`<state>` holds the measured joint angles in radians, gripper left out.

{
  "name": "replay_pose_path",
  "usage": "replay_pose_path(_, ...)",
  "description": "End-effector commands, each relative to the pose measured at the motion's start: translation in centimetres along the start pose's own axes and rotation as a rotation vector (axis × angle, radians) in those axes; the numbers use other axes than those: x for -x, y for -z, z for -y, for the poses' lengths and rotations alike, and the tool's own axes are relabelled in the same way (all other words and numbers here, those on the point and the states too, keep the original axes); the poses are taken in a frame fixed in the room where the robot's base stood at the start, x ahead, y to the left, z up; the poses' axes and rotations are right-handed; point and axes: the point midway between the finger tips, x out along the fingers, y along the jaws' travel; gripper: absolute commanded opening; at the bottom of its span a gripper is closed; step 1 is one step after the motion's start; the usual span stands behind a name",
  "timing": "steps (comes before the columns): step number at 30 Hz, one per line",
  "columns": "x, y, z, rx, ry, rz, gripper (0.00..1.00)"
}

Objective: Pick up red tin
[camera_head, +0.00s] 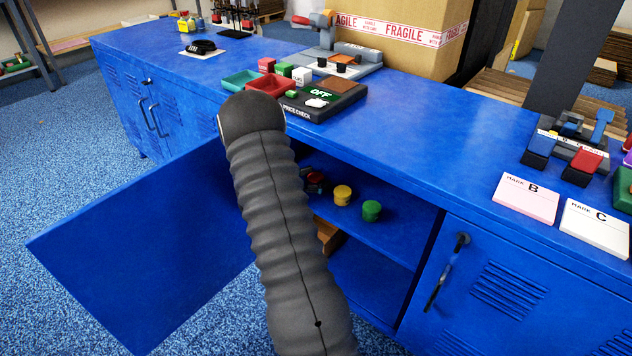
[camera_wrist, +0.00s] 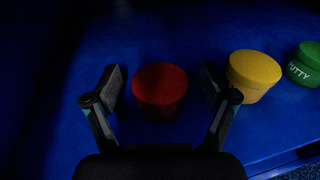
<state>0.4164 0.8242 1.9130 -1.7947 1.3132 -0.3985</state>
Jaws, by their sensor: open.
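The red tin (camera_wrist: 160,88) stands in the dim cabinet in the wrist view, between the two spread fingers of my gripper (camera_wrist: 161,82). Dark gaps show between the tin and each finger, so the jaws are open around it or just short of it; the exact depth is hard to tell. In the head view the red tin (camera_head: 315,177) is a small patch of red on the cabinet shelf, partly hidden by my arm and gripper. A yellow tin (camera_wrist: 254,75) stands close beside the right finger. A green tin (camera_wrist: 305,64) marked PUTTY is farther right.
The blue cabinet door (camera_head: 140,255) stands open to the left of my arm. The shelf (camera_head: 385,240) is bare in front of the tins. The blue worktop (camera_head: 420,140) is above the opening, with trays, a price check device (camera_head: 318,100) and a large carton (camera_head: 400,40) on it.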

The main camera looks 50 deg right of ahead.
Motion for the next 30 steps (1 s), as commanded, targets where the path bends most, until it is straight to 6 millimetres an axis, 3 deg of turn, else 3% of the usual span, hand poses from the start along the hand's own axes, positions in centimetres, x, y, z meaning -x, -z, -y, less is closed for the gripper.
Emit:
replay_pose_path(2, 0.0, 0.0, 0.0, 0.000, 0.000, 0.000, 0.84)
replay_pose_path(9, 0.1, 0.0, 0.0, 0.000, 0.000, 0.000, 0.26)
replay_pose_path(11, 0.1, 0.0, 0.0, 0.000, 0.000, 0.000, 0.15)
replay_pose_path(23, 0.1, -0.4, 0.1, -0.001, 0.000, 0.001, 0.15)
replay_pose_path(30, 0.4, -3.0, 0.4, -0.004, 0.000, 0.002, 0.15)
